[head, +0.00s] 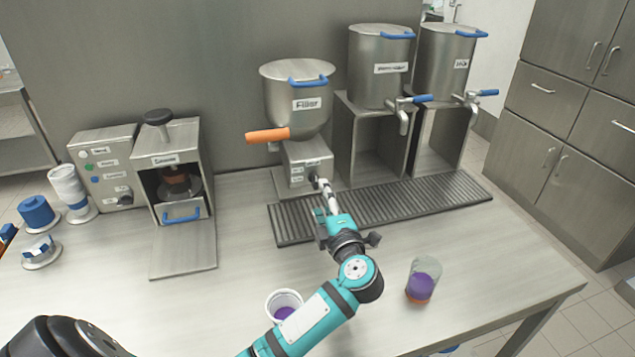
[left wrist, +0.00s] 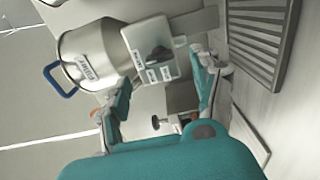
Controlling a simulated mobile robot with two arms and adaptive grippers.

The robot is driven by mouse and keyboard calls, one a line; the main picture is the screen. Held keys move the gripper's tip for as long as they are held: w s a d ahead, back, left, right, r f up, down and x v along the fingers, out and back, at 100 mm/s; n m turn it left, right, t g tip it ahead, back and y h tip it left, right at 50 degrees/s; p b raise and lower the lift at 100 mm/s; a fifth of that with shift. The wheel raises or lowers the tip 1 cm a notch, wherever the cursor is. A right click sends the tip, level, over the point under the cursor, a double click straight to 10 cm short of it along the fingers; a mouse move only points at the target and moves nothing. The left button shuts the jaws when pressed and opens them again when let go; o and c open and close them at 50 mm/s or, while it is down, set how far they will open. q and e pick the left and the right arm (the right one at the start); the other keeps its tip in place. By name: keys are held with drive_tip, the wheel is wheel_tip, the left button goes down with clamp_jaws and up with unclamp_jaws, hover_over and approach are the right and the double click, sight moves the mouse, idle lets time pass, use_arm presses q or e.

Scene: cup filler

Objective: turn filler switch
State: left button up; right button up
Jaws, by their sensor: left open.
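The steel filler (head: 298,85) has a lidded round tank, a blue lid handle and an orange lever (head: 268,135). Its base box (head: 308,152) carries small labels and the switch, which my gripper largely covers in the head view. In the left wrist view the box front (left wrist: 155,70) shows a dark switch (left wrist: 160,54). My left gripper (head: 322,187) is close in front of the box. In the wrist view its fingers (left wrist: 155,82) are spread apart, with the box face between and beyond them. Contact with the switch cannot be told. My right gripper is not in view.
A grated drip tray (head: 400,206) runs in front of the filler and two tapped tanks. A glass with purple contents (head: 423,280) and a white cup (head: 284,304) stand on the table near my left arm. Left are a press machine (head: 173,160) and a button box (head: 105,168).

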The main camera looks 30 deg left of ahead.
sight(316, 184)
use_arm(q)
drive_tip(key=x, duration=0.4)
drive_tip(key=shift+w+a+p, duration=0.2)
drive_tip(key=shift+p, duration=0.1)
drive_tip(key=shift+w+a, duration=0.4)
drive_tip(key=shift+a, duration=0.1)
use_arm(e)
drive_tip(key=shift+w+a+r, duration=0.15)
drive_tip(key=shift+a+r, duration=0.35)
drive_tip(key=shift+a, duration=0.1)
use_arm(q)
drive_tip(key=shift+c, duration=0.5)
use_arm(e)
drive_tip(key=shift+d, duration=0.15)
use_arm(q)
drive_tip(key=c, duration=1.1)
drive_tip(key=shift+o, duration=0.2)
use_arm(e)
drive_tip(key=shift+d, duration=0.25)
